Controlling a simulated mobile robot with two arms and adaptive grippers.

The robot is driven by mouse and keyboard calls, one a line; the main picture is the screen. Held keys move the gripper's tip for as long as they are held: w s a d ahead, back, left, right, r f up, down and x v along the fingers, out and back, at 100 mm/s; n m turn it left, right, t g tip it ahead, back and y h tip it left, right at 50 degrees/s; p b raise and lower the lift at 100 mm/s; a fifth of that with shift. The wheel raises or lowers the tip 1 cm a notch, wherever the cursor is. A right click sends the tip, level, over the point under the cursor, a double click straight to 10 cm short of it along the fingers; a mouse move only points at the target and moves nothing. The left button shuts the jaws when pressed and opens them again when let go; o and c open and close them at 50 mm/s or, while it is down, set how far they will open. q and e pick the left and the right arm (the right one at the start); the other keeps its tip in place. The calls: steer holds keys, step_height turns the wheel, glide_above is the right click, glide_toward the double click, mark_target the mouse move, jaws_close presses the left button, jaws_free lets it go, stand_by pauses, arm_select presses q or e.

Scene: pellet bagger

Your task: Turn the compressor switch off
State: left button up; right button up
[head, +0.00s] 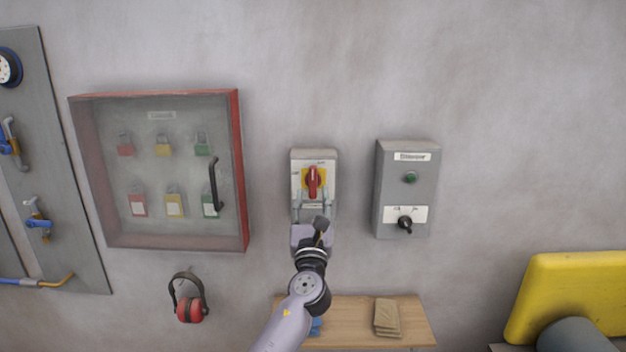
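A grey box (386,190) with a label too small to read surely hangs on the wall. It has a green lamp (410,178) and a black rotary knob (404,223) on a white plate. Left of it is a smaller box (328,158) with a red rotary handle (313,180) on a yellow plate; the handle stands upright. My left gripper (313,196) is in front of this smaller box, its two fingers apart, just below the red handle. Whether the fingers touch the handle I cannot tell. My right gripper is not in view.
A red-framed cabinet (241,180) with several padlocks is at left. Red ear defenders (190,300) hang below it. A wooden shelf (420,325) with brown pads (387,317) is below the boxes. A yellow object (575,290) is at lower right. A tool board (60,180) is far left.

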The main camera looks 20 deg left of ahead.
mark_target(313, 183)
arm_select(q)
steer(key=x, duration=0.4)
steer(key=shift+r, duration=0.1)
steer(key=shift+w+a+r, duration=0.1)
steer(key=shift+w+r, duration=0.05)
steer(key=shift+w, duration=0.35)
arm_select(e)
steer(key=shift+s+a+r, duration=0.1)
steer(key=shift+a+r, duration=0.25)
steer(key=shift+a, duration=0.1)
arm_select(q)
steer(key=shift+c, duration=0.3)
steer(key=c, duration=0.7)
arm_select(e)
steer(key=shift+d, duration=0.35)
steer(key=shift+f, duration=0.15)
